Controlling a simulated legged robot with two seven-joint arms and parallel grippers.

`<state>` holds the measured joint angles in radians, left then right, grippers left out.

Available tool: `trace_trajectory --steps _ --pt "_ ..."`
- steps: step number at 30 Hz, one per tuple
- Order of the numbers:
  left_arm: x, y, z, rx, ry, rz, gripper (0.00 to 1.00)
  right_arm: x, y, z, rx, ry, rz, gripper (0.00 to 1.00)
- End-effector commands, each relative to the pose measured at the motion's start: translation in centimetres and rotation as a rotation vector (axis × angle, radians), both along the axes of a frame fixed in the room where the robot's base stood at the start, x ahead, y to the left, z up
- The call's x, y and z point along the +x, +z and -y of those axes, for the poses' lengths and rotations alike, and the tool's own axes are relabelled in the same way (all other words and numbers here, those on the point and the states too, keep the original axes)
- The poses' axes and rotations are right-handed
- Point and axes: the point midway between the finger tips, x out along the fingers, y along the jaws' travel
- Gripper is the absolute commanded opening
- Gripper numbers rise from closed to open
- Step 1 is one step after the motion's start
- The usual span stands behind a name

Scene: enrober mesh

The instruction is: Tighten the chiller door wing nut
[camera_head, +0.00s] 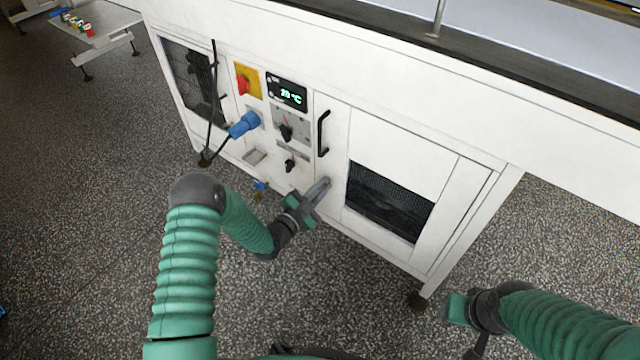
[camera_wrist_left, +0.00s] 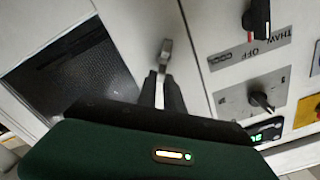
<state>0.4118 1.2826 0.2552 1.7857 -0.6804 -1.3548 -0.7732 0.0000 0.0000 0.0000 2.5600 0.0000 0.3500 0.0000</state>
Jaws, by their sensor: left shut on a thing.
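The chiller door (camera_head: 405,140) is a white panel on the cabinet front, closed, with a dark mesh window and a black handle. My left gripper (camera_head: 322,186) is at the door's lower left edge, below the handle. In the left wrist view its two dark fingers (camera_wrist_left: 163,88) are shut on a small grey metal piece, the wing nut (camera_wrist_left: 166,50), against the white panel. The fingers hide part of the nut, and its threads are out of sight. My right gripper (camera_head: 457,309) is low at the right, away from the cabinet; its fingers are not clear.
Left of the door are a temperature display (camera_head: 287,92), a red knob on yellow (camera_head: 243,85), black switches (camera_head: 286,132) and a blue plug (camera_head: 243,125) with a cable. A conveyor (camera_head: 540,50) runs above. The speckled floor in front is mostly clear.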

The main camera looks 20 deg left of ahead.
Motion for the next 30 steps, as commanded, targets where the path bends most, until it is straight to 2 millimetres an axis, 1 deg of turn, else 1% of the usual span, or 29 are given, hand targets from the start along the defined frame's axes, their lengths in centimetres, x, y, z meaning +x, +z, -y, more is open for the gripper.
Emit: trace_trajectory --steps 3,18,24,30 --pt "-0.2 -0.3 0.5 0.105 -0.006 0.034 0.00 0.0 0.3 0.0 0.000 0.000 0.000 0.47" --pt "-0.5 -1.5 1.2 0.548 -0.007 0.194 0.00 0.0 0.8 0.0 0.000 0.000 0.000 0.47" --pt "-0.5 -2.0 1.3 0.698 -0.007 0.249 0.00 0.0 0.9 0.0 0.000 0.000 0.000 0.47" --pt "-0.5 -2.4 1.3 0.808 -0.008 0.287 0.00 0.0 0.9 0.0 0.000 0.000 0.000 0.47"
